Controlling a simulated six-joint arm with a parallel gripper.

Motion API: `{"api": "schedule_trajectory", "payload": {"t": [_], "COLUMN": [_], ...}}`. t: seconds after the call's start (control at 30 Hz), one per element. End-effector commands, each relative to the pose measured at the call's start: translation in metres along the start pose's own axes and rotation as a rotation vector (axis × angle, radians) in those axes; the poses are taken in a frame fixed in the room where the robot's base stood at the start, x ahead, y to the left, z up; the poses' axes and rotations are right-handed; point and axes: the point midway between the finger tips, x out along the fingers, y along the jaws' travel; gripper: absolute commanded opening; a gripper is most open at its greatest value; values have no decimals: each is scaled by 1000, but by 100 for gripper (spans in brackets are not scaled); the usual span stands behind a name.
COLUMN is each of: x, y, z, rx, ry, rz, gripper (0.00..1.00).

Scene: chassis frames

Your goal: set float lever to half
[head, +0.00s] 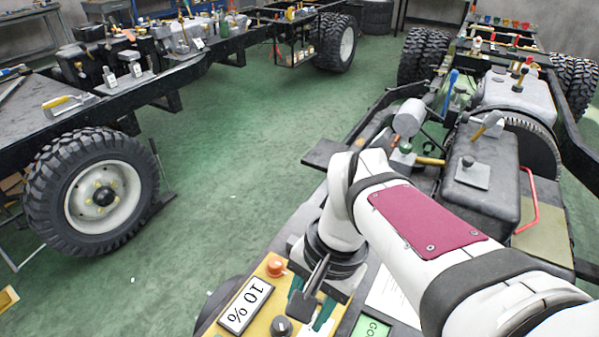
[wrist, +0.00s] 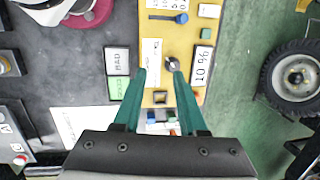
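In the wrist view a yellow panel (wrist: 181,37) runs under my gripper (wrist: 160,72). Near its top, a blue slider handle (wrist: 181,18) sits by a white numbered scale (wrist: 167,4). I cannot read any label that marks the float lever. A dark round knob (wrist: 171,63) shows between the fingertips, close to the right one. A white plate reading "10 %" (wrist: 201,66) lies right of it; it also shows in the head view (head: 245,305). My gripper's green fingers are apart with nothing between them, above the panel. In the head view my arm partly hides them.
GOOD and BAD plates (wrist: 117,74) lie left of the yellow panel. An orange knob (head: 275,267) stands beside the "10 %" plate in the head view. Green floor and a large wheel (wrist: 298,77) lie to the right.

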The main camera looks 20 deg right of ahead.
Motion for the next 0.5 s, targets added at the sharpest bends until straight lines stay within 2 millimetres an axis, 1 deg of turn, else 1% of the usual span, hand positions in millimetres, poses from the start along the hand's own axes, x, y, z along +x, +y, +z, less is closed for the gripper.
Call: {"api": "schedule_trajectory", "payload": {"t": [0.03,0.07,0.1,0.13,0.17,0.2,0.27,0.3,0.4,0.5], "x": [-9,-13,-15,-15,-12,-6,6,16,36,46], "y": [-25,-38,-54,-62,-69,-74,-74,-71,-61,-55], "z": [-41,-69,-107,-137,-167,-205,-257,-284,-332,-352], "rx": [153,253,390,491,590,719,889,987,1161,1242], "ry": [-11,-16,-25,-32,-40,-53,-70,-84,-108,-121], "rz": [-20,-36,-59,-76,-93,-115,-146,-165,-197,-214], "gripper": [52,58,65,66,66,66,66,66,66,66]}}
